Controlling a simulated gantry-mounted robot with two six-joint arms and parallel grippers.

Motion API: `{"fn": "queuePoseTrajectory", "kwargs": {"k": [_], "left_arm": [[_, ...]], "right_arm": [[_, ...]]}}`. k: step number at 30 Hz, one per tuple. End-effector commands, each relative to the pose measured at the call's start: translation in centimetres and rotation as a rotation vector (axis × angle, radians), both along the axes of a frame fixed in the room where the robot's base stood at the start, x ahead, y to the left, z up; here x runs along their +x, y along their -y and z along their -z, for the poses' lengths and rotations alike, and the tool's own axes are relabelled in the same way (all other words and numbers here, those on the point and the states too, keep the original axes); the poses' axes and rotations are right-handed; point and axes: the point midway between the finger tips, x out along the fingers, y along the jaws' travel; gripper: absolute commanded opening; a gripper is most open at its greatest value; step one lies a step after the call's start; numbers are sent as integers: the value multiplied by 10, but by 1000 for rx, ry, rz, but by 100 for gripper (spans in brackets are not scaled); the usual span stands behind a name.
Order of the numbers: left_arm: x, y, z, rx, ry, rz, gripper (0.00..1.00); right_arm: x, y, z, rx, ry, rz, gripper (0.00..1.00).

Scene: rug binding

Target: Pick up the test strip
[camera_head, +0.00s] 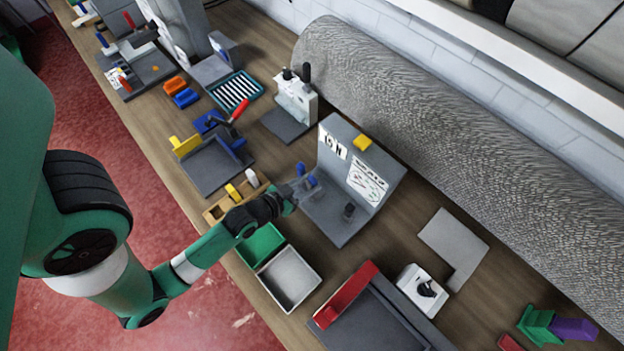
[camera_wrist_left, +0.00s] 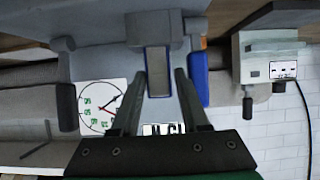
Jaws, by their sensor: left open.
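The grey tester (camera_head: 333,215) with a dial and blue clamp parts (camera_head: 306,180) stands mid-bench. My left gripper (camera_head: 297,187) is at its blue clamp, in front of the upright panel. In the left wrist view, my left gripper (camera_wrist_left: 158,85) is open, its fingers on either side of a narrow grey upright piece (camera_wrist_left: 158,72). This piece may be the test strip, but I cannot tell for sure. I see a gap beside it, and no clear contact. My right gripper is not in view.
The round dial (camera_wrist_left: 100,106) is close to my left finger. A green and white tray (camera_head: 290,279), a wooden holder (camera_head: 238,196) and a red-edged block (camera_head: 345,294) stand nearby. A large rolled rug (camera_head: 450,120) lies along the back.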

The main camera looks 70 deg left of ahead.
Motion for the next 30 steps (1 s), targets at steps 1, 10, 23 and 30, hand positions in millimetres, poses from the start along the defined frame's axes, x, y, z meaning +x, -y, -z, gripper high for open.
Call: {"fn": "queuePoseTrajectory", "kwargs": {"k": [1, 10, 23, 30], "left_arm": [[6, -2, 3, 3, 2, 2, 45], [40, -18, 21, 1, 2, 0, 45], [39, -18, 20, 1, 2, 0, 4], [39, -18, 20, 1, 3, 0, 0]], "right_arm": [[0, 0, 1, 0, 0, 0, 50], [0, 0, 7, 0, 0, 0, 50], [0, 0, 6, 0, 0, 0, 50], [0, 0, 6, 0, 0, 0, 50]]}}
